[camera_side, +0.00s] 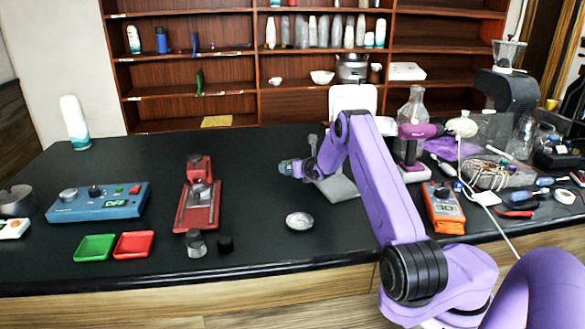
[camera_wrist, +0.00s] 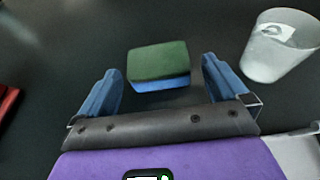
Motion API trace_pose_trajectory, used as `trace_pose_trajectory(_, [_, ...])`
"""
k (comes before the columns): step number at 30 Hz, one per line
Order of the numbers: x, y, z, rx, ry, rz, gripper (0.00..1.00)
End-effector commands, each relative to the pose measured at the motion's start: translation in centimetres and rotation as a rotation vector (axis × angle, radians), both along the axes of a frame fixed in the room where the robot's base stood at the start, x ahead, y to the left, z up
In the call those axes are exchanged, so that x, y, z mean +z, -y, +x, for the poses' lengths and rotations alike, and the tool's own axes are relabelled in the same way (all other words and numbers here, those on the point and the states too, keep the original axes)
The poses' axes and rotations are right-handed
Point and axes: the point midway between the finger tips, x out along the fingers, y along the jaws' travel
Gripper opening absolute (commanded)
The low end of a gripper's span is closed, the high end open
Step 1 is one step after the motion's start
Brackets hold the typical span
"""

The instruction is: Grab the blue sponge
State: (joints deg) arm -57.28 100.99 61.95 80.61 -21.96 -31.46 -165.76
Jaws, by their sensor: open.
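The blue sponge (camera_wrist: 160,84) has a green top layer and a blue lower layer. In the wrist view it lies on the dark table just ahead of my gripper (camera_wrist: 162,68), roughly centred between the two blue fingers. The fingers are open and apart, with dark table visible on both sides of the sponge. In the side view my gripper (camera_side: 287,168) is low over the table, left of my purple arm. There I cannot tell the sponge from the bluish fingers.
A white cup (camera_wrist: 280,48) stands right of the sponge in the wrist view. A metal dish (camera_side: 299,221) lies nearer the front edge. A red device (camera_side: 198,205) is to the left, and an orange multimeter (camera_side: 444,208) to the right.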

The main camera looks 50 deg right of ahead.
Motion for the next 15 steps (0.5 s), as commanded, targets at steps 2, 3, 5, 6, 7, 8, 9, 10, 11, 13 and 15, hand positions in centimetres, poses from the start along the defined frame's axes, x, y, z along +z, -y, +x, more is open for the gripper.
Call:
trace_pose_trajectory(2, [-0.3, 0.4, 0.9, 0.001, 0.001, 0.000, 1.00])
trace_pose_trajectory(3, [-0.4, 0.5, 1.3, 0.001, 0.001, 0.000, 1.00])
trace_pose_trajectory(5, [-0.7, 0.9, 1.8, 0.000, 0.001, -0.001, 1.00])
trace_pose_trajectory(6, [-0.8, 1.1, 2.1, -0.001, 0.001, -0.001, 1.00])
trace_pose_trajectory(7, [-1.0, 1.2, 2.3, 0.000, 0.000, 0.000, 1.00])
trace_pose_trajectory(8, [-1.0, 1.3, 2.5, 0.000, 0.000, 0.000, 1.00])
trace_pose_trajectory(9, [-1.1, 1.4, 2.7, 0.000, 0.001, -0.001, 1.00])
trace_pose_trajectory(10, [-1.1, 1.5, 2.8, 0.000, 0.001, -0.001, 1.00])
trace_pose_trajectory(11, [-1.2, 1.6, 2.9, 0.000, 0.001, -0.001, 1.00])
trace_pose_trajectory(13, [-1.2, 1.6, 3.0, -0.001, 0.001, -0.001, 1.00])
trace_pose_trajectory(15, [-1.3, 1.6, 3.0, 0.000, 0.000, 0.000, 1.00])
